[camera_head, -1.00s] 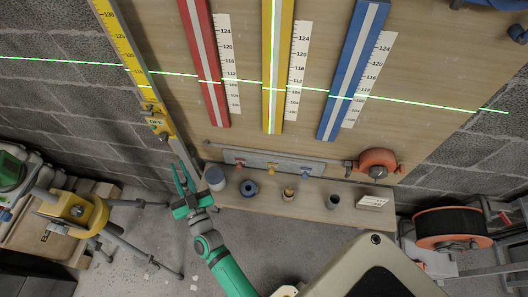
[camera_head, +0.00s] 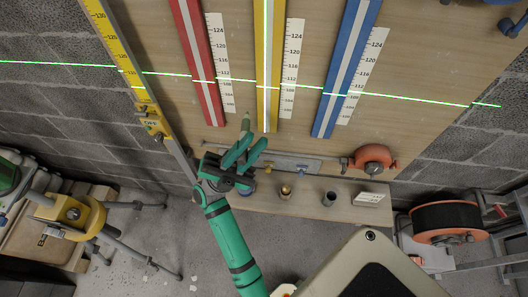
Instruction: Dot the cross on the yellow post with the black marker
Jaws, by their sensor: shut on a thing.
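The yellow post (camera_head: 275,55) stands on the board at upper centre, with a pale stripe down its middle. A level green line crosses an upright green line on it, making a cross (camera_head: 266,87). My gripper (camera_head: 248,148) is below and slightly left of the post's lower end, shut on a slim upright object, seemingly the marker (camera_head: 246,122). Its end points up and shows greyish-green, so its black colour cannot be made out. It appears apart from the cross, and the fingers hide its lower part.
A red post (camera_head: 196,60) and a blue post (camera_head: 347,65) flank the yellow one, with paper scales between. Below are a shelf holding small cups (camera_head: 329,198) and a card (camera_head: 368,198). An orange reel (camera_head: 373,158) hangs right. A yellow level staff (camera_head: 118,45) leans left.

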